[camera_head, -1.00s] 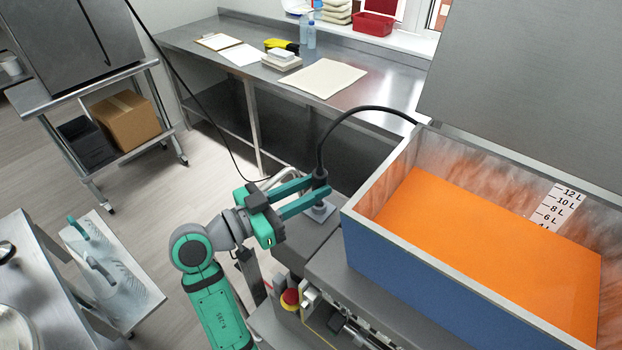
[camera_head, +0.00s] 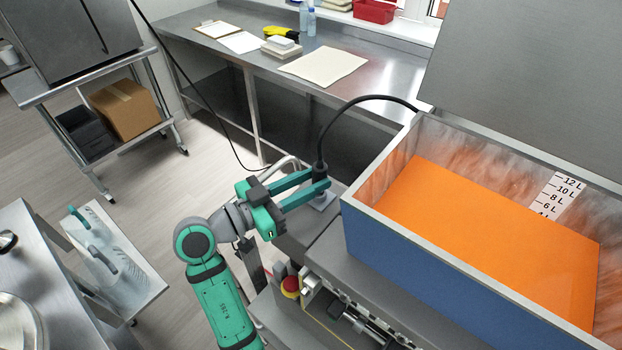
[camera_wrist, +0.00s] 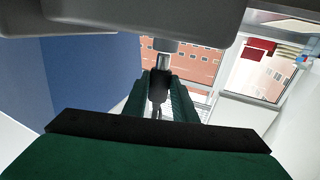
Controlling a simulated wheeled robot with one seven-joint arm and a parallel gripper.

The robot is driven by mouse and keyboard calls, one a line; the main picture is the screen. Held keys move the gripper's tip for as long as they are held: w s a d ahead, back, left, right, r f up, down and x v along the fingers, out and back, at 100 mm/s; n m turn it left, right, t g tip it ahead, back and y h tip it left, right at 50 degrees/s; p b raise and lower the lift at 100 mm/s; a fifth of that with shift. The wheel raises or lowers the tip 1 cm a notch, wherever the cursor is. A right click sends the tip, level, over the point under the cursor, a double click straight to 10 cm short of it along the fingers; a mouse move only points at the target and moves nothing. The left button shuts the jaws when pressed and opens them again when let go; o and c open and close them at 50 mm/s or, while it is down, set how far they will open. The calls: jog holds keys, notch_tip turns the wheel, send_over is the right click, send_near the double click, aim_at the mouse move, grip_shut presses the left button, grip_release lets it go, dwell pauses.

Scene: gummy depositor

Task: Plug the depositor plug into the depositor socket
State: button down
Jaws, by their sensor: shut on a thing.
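My gripper (camera_head: 318,180) is shut on the black depositor plug (camera_head: 319,167), whose black cable arches up and right behind the orange-filled hopper. The plug stands roughly upright above a light plate on the grey machine top, right at the hopper's left corner. In the wrist view the plug (camera_wrist: 158,86) sits between the green fingers. Its silvery tip points at a grey round fitting (camera_wrist: 166,46), which looks like the depositor socket. Tip and fitting are lined up closely; I cannot tell how far the tip is in. The fingers hide the socket in the head view.
The blue-sided hopper (camera_head: 400,245) stands close right of my gripper. A red emergency button (camera_head: 291,286) is below it. A steel counter (camera_head: 380,88) runs behind. A cart with a cardboard box (camera_head: 125,108) and a steel table (camera_head: 30,260) stand left.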

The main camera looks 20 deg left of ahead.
jog(key=shift+f, duration=1.1)
jog(key=c, duration=1.4)
grip_release()
jog(key=shift+o, duration=0.2)
jog(key=v, duration=1)
jog(key=shift+s+a, duration=0.25)
jog(key=shift+s, duration=0.05)
